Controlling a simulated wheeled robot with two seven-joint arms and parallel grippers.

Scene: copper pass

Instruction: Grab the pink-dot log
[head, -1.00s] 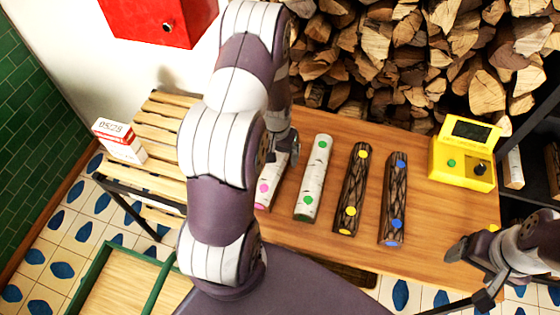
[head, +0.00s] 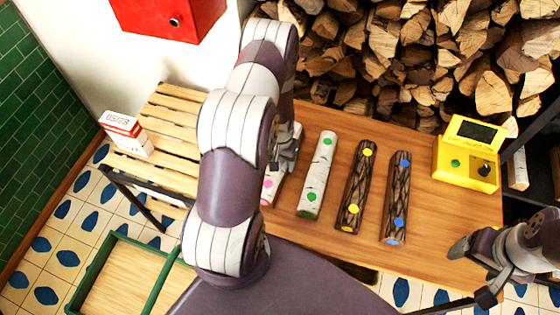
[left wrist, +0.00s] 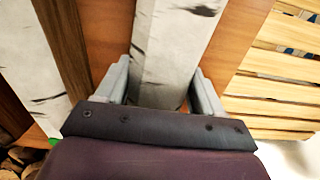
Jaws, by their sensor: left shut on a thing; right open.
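The pink-dot log (head: 268,187) is a pale birch log at the left end of the row on the wooden table. My left arm hides most of it in the head view. My left gripper (head: 286,150) is at the log, shut on it. In the left wrist view the two fingers (left wrist: 160,88) sit on either side of the white log (left wrist: 175,45). My right gripper (head: 470,248) is open and empty at the table's right front edge.
A green-dot birch log (head: 317,175), a yellow-dot dark log (head: 355,190) and a blue-dot dark log (head: 396,200) lie to the right. A yellow device (head: 465,155) stands at the table's right. A slatted rack (head: 165,125) with a white-red box (head: 127,133) is at left.

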